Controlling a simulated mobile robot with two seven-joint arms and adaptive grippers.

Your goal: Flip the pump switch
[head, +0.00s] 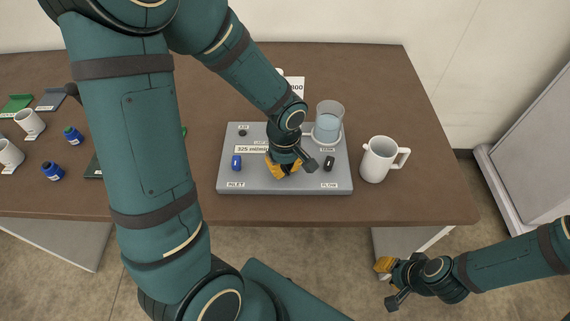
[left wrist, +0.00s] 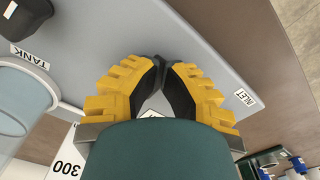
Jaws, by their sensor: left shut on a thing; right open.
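The grey pump panel (head: 275,187) lies on the brown table and also fills much of the left wrist view (left wrist: 215,55). It bears a display reading about 325 ml/min (head: 252,149). My left gripper (head: 284,167) is down at the middle of the panel. In the left wrist view its yellow-backed fingers (left wrist: 163,72) come together at the tips on a small dark piece, apparently the pump switch. The fingers mostly hide the switch, so its position cannot be told. My right gripper (head: 390,282) is open and empty, out in front of the table.
A clear tank of water (head: 328,120) stands at the panel's back right. Mugs and blue bottles (head: 73,135) stand far left.

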